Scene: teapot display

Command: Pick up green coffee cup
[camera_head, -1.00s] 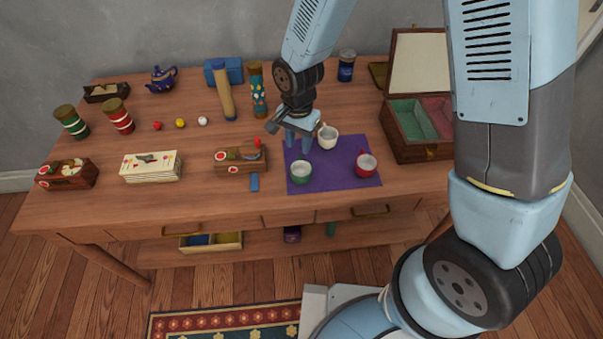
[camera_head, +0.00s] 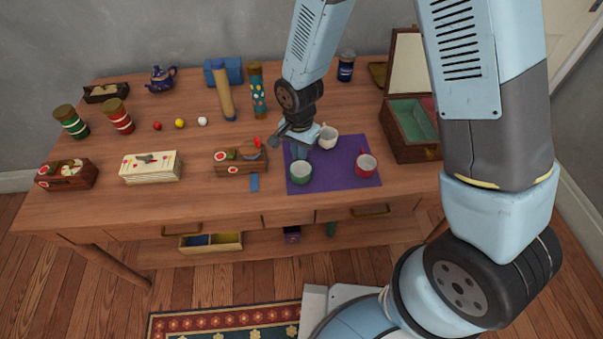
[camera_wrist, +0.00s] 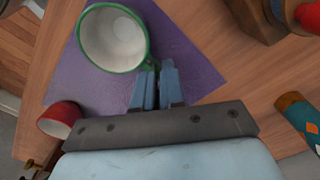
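The green cup (camera_head: 301,173), white inside, stands upright at the front left of the purple mat (camera_head: 330,182). In the wrist view the green cup (camera_wrist: 114,40) is at the upper left, with its handle side toward my fingers. My gripper (camera_head: 299,156) points down just behind the cup. In the wrist view my gripper's fingers (camera_wrist: 157,72) are close together, with the cup's handle between their tips. The handle is mostly hidden by the fingers. The cup appears still on the mat.
A wooden box (camera_head: 410,148) is at the right. A carved wooden block (camera_head: 240,161) is to the left.

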